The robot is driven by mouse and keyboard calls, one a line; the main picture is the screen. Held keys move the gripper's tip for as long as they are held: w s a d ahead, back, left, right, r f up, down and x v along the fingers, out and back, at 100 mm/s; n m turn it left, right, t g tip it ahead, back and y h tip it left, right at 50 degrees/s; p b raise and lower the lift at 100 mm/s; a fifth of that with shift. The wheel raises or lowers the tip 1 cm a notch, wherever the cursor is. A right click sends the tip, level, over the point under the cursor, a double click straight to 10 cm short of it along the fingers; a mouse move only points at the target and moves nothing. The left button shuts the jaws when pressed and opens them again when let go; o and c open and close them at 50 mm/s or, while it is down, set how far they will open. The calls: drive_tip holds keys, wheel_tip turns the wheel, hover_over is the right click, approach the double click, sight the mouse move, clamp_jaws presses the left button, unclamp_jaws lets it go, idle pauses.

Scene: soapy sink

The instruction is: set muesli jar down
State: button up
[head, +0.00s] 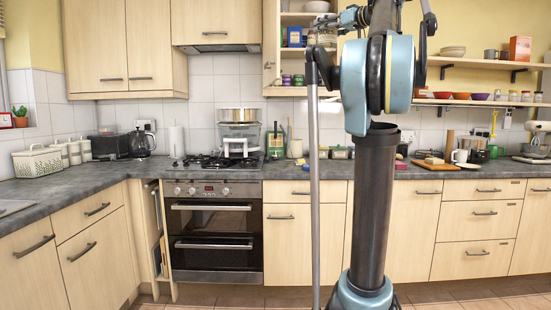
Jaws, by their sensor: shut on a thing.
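My gripper (324,22) is small in the head view, at the upper middle in front of the open wall cupboard. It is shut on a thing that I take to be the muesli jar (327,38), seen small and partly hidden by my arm. Its outline and label are too small to make out. The jar is close to the cupboard shelves, and I cannot tell whether it touches one.
The open cupboard holds a blue box (294,37), small jars (287,80) and a bowl (317,6). Below, the grey worktop (330,172) carries a hob (205,162), containers and a chopping board (436,164). Open shelves (480,102) are at the right.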

drive_tip(key=w+f+m+t+h, duration=0.1)
drive_tip(key=w+f, duration=0.8)
drive_tip(key=f, duration=1.6)
drive_tip(key=w+f+m+t+h, duration=0.1)
drive_tip(key=w+f+m+h, duration=0.3)
drive_tip(key=f, duration=2.1)
drive_tip(key=w+f+m+t+h, duration=0.1)
drive_tip(key=w+f+h, duration=0.5)
drive_tip(key=w+f, duration=0.7)
wheel_tip(320, 180, down, 12)
drive_tip(key=shift+w+a+f+m+t, duration=0.25)
drive_tip(key=shift+w+m+t, duration=0.1)
drive_tip(key=shift+m, duration=0.55)
drive_tip(key=shift+s, duration=0.1)
